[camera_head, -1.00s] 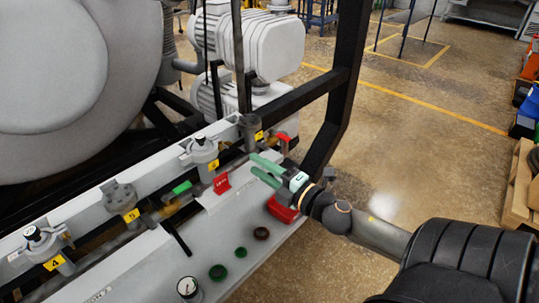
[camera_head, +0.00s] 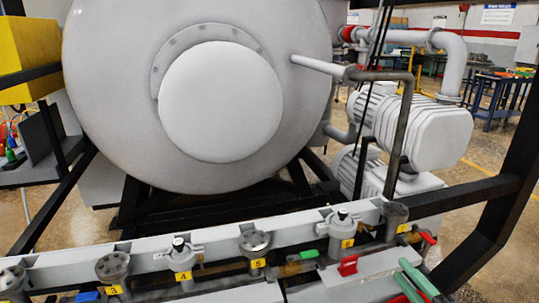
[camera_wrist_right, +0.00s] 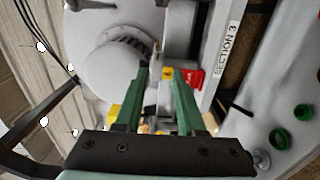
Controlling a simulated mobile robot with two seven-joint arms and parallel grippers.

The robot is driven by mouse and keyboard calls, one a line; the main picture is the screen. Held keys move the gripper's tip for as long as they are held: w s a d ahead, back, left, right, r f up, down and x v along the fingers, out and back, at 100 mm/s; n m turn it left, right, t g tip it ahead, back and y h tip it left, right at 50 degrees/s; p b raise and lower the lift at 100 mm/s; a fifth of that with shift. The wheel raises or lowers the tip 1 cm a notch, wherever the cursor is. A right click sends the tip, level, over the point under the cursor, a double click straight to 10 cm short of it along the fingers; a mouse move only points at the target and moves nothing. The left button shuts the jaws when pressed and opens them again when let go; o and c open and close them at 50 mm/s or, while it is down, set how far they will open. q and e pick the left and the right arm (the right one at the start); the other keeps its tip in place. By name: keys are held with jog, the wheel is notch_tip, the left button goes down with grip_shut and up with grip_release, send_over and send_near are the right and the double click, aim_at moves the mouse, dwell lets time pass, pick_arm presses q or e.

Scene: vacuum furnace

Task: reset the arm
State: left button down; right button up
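My right gripper (camera_head: 412,280) shows at the bottom right of the head view as two green fingers, partly cut off by the lower edge. The fingers are beside the front panel, near a red tag (camera_head: 348,265). In the right wrist view the green fingers of my right gripper (camera_wrist_right: 160,72) stand apart with nothing held between them. The red tag (camera_wrist_right: 188,78) appears just beyond the right fingertip, and I cannot tell whether they touch. My left gripper is not in view.
A grey rail with numbered valves (camera_head: 182,262) runs along the front of the large grey furnace chamber (camera_head: 220,100). A black frame post (camera_head: 490,230) stands at the right. A white pump (camera_head: 425,135) sits behind the rail. Green caps (camera_wrist_right: 304,112) lie on the panel.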

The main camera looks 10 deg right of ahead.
jog(key=s+a+f+m+g+h+p, duration=0.1)
jog(key=s+a+f+m+g, duration=0.2)
jog(key=f+m, duration=0.35)
jog(key=s+a+f+m+g+p, duration=0.2)
jog(key=s+a+f+m, duration=0.15)
jog(key=f, duration=0.65)
jog(key=s+a+f+m+g+y, duration=0.1)
jog(key=s+a+f+m+g, duration=0.1)
jog(key=a, duration=0.4)
jog(key=s+a+f+m+g+y, duration=0.1)
jog(key=s+a+f+m+g, duration=0.1)
jog(key=s+a+f+m, duration=0.2)
notch_tip(320, 180, down, 2)
jog(key=shift+s+a+f+m+p, duration=0.1)
jog(key=shift+s+a+m+p, duration=0.3)
jog(key=shift+a, duration=0.8)
